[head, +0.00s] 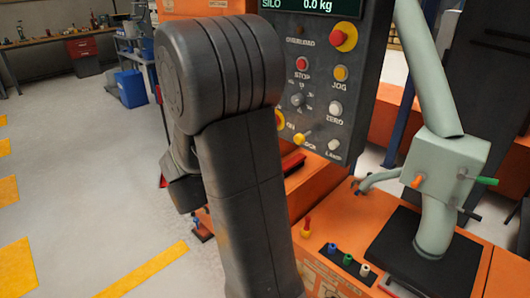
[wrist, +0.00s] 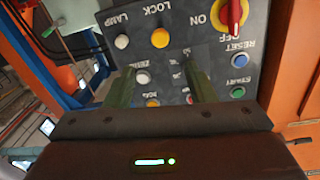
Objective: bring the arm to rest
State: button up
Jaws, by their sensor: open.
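In the head view my dark grey arm (head: 240,170) stands upright across the middle, in front of the left part of a grey control panel (head: 318,98). My gripper is hidden there. In the wrist view my gripper (wrist: 162,74) is open, with two greenish fingers apart and nothing between them. The fingers point at the panel (wrist: 205,25), which appears rotated. The ZERO button (wrist: 142,76) and the orange LOCK knob (wrist: 160,38) show near the fingers. I cannot tell whether a fingertip touches the panel.
The panel carries a red emergency knob (head: 343,37) and a display reading 0.0 kg. A pale green pipe (head: 435,222) with a valve box stands at right on an orange machine (head: 335,215). A workbench (head: 55,38) and blue bin (head: 131,88) are far left. The left floor is clear.

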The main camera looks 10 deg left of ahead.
aim_at(297, 140)
jog(key=p+x, duration=0.1)
jog(key=x, duration=1.3)
jog(key=shift+w+d, duration=0.15)
jog(key=shift+w, duration=0.2)
jog(key=shift+s, duration=0.1)
